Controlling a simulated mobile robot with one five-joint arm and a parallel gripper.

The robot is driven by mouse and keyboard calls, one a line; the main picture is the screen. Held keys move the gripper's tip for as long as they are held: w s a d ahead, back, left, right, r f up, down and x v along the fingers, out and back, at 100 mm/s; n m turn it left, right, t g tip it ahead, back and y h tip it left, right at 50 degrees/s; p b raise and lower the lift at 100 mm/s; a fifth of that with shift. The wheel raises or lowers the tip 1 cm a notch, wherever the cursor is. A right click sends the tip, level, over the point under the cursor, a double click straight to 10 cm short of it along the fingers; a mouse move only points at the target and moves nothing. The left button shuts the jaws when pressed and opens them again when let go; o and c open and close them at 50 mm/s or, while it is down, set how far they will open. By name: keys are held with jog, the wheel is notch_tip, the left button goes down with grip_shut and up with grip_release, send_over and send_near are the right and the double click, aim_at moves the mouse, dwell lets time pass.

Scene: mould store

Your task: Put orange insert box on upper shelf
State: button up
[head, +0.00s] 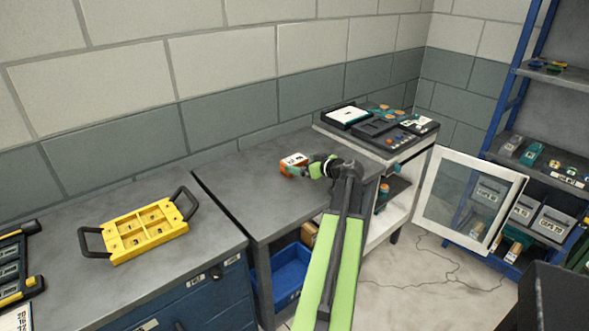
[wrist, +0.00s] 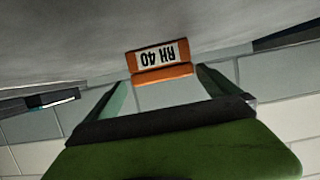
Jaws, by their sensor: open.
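The orange insert box (head: 292,163) sits on the grey table, near its back right part. It has a white label, which reads "RH 40" upside down in the wrist view, where the box (wrist: 160,70) lies ahead of my fingers. My gripper (head: 306,171) is beside the box at its right, with its fingers pointing toward it. In the wrist view my gripper (wrist: 160,92) is open, and the box shows beyond and between the fingertips. I cannot tell whether a finger touches it. The blue shelf rack (head: 515,90) stands at the right, with an upper shelf (head: 565,77) holding small coloured pieces.
A yellow carrier (head: 150,232) with handles stands on the left bench. A white cabinet (head: 395,190) with dark trays on top stands right of the table, its glazed door (head: 468,198) swung open before the rack. A blue bin (head: 288,275) is under the table. A cable lies on the floor.

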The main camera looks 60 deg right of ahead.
aim_at(295, 160)
jog(key=b+x, duration=0.2)
jog(key=x, duration=0.3)
jog(key=shift+w+a+f, duration=0.1)
jog(key=shift+f, duration=0.05)
jog(key=c, duration=1.8)
jog(key=shift+r+p, duration=0.75)
notch_tip(295, 160, up, 4)
jog(key=p, duration=0.4)
jog(key=shift+s+d+r+p, duration=0.7)
jog(key=shift+s+r+p, duration=0.35)
jog(key=shift+s, duration=0.7)
jog(key=shift+s+d+r+p, duration=0.75)
jog(key=shift+s+r+p, duration=0.35)
jog(key=shift+s, duration=0.7)
jog(key=shift+s+d+r+p, duration=0.7)
jog(key=shift+s+r+p, duration=0.35)
jog(key=shift+s, duration=0.7)
